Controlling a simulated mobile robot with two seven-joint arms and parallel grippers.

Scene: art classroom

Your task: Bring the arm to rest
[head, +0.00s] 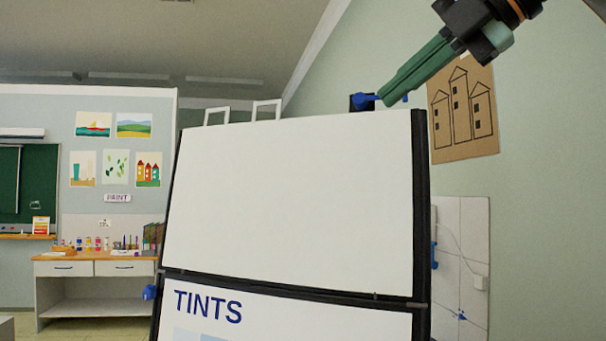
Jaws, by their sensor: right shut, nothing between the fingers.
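My right gripper (388,97) comes in from the top right with its long green fingers pointing down and left. Its fingers are together and hold nothing. The fingertips are near the top edge of a large white board (295,205), close to a blue knob (364,100) there. I cannot tell whether the tips touch the board or the knob. My left gripper is not in view.
The board stands upright in a dark frame, with a lower panel marked TINTS (208,306). A brown drawing of houses (464,113) hangs on the right wall. A cabinet with art supplies (95,268) and a green chalkboard (30,185) are at the far left.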

